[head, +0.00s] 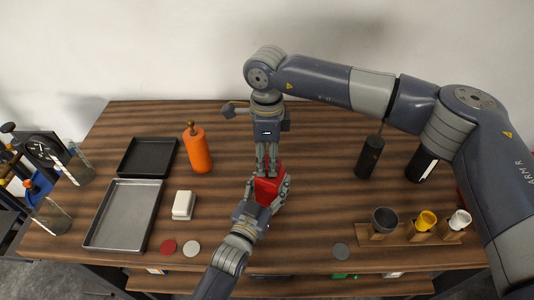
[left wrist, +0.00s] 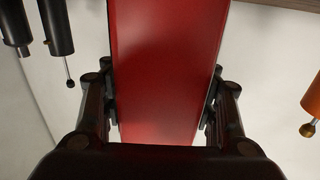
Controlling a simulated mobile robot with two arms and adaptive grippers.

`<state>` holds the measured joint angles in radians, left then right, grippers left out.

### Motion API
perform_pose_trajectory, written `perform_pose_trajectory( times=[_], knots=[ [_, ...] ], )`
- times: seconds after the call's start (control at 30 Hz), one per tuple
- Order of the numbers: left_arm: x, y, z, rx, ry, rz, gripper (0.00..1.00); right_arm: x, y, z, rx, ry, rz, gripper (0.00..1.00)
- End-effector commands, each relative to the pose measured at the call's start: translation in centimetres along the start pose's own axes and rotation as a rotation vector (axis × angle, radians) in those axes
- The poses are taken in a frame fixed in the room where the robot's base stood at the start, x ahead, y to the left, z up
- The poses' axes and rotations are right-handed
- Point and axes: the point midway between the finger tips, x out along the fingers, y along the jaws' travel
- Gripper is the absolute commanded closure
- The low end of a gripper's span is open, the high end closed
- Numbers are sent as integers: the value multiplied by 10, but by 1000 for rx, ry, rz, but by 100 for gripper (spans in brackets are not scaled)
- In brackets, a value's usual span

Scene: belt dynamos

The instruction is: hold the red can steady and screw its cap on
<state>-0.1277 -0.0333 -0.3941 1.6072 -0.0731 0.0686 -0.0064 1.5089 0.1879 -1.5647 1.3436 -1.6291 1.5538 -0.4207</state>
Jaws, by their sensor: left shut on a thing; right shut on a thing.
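The red can (head: 268,190) stands near the middle of the striped wooden table. My left gripper (head: 267,186) is shut around its body from the front. In the left wrist view the can's red side (left wrist: 165,70) fills the space between the two fingers. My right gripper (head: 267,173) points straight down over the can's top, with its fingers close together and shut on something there. The cap is hidden by these fingers, so I cannot tell how it sits on the can.
An orange bottle (head: 197,152), a black tray (head: 147,140), a grey tray (head: 92,240) and a white block (head: 184,205) lie left. Dark bottles (head: 369,160) and a wooden rack (head: 405,239) with cups stand right. Flat discs (head: 192,249) lie at the front edge.

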Motion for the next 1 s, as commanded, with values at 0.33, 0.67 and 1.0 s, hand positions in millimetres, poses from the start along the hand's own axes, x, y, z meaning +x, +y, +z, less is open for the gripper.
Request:
perform_pose_trajectory(
  times=[0.33, 0.67, 1.0],
  knots=[
    [0, 0, 0, 0, 1, 0, 88, 10, 0, 0, -2, -1, 0, 74],
    [0, 0, 0, 0, 1, 0, 88, 10, 0, 0, -2, -1, 0, 74],
    [0, 0, 0, 0, 1, 0, 88, 15, 0, 0, -3, -1, 1, 74]
  ],
)
